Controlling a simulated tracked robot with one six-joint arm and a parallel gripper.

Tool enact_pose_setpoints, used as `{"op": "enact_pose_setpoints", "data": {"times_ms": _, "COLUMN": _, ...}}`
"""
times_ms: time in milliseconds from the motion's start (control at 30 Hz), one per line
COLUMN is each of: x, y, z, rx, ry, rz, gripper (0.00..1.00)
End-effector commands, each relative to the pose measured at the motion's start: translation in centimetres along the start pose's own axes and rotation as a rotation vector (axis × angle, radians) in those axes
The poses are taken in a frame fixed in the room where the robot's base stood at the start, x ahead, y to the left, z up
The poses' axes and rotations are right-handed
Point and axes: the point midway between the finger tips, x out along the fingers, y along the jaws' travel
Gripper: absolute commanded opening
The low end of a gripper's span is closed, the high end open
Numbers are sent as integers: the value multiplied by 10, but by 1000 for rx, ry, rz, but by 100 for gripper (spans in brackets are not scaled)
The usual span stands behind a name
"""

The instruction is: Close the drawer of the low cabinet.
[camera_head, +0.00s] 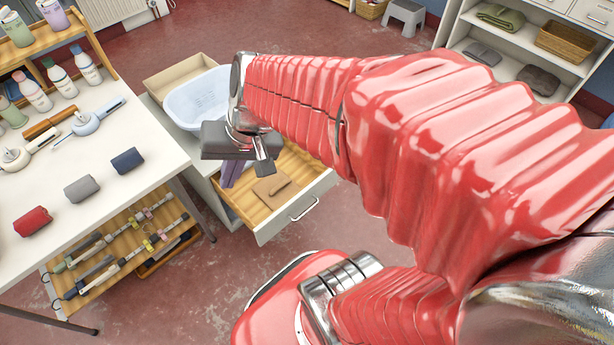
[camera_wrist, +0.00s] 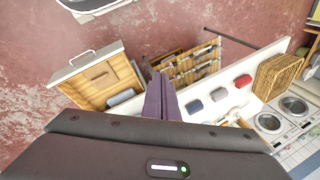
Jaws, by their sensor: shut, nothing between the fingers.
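The low cabinet (camera_head: 203,160) is pale grey and stands right of the white table. Its drawer (camera_head: 318,192) is pulled open, with a white front, a metal bar handle (camera_head: 303,210) and a wooden inside. A brown flat item (camera_head: 272,190) lies in it. The drawer also shows in the wrist view (camera_wrist: 133,72), left of my fingers. My gripper (camera_head: 229,184) has purple fingers, shut together and empty, pointing down over the inner part of the drawer in the head view. The fingers also show in the wrist view (camera_wrist: 160,78). My dark gripper body hides part of the drawer and cabinet.
A light blue basin (camera_head: 198,98) and a beige box (camera_head: 178,78) are on the cabinet top. The white table (camera_head: 130,185) holds rolled cloths, bottles and tools close by on the left. Red floor (camera_head: 290,240) is clear in front of the drawer.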

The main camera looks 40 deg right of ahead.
Motion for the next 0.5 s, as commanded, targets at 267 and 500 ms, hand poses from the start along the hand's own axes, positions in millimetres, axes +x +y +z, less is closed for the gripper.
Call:
{"op": "enact_pose_setpoints", "data": {"times_ms": 267, "x": 38, "y": 22, "z": -28, "rx": 331, "ry": -81, "rz": -119, "gripper": 0}}
{"op": "enact_pose_setpoints", "data": {"times_ms": 500, "x": 68, "y": 50, "z": -56, "rx": 623, "ry": -116, "rz": -225, "gripper": 0}}
